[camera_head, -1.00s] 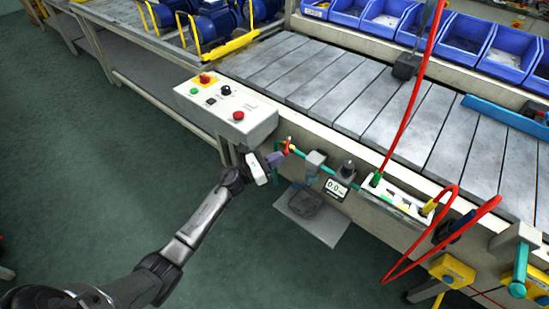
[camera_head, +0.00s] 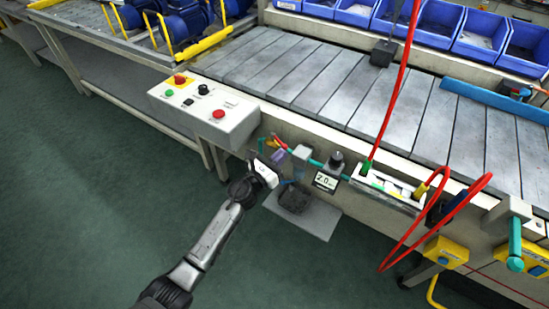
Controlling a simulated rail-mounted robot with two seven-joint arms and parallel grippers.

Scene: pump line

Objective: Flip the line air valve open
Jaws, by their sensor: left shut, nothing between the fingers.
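The line air valve (camera_head: 279,141) shows as a small red lever at the left end of the teal pipe (camera_head: 315,163) on the front of the conveyor frame. The lever appears to lie roughly along the pipe. The digital gauge (camera_head: 325,181) on the same line reads about 2.0. My left gripper (camera_head: 278,156) is just below and in front of the valve, shut and empty, with its purple-looking tips close to the lever. I cannot tell whether they touch. My right gripper is out of view.
A control box (camera_head: 205,110) with several buttons juts out above left of the gripper. A grey plate (camera_head: 310,219) lies below the pipe. Red hoses (camera_head: 440,215) hang at the right beside a white manifold (camera_head: 376,189). Open floor lies at the left.

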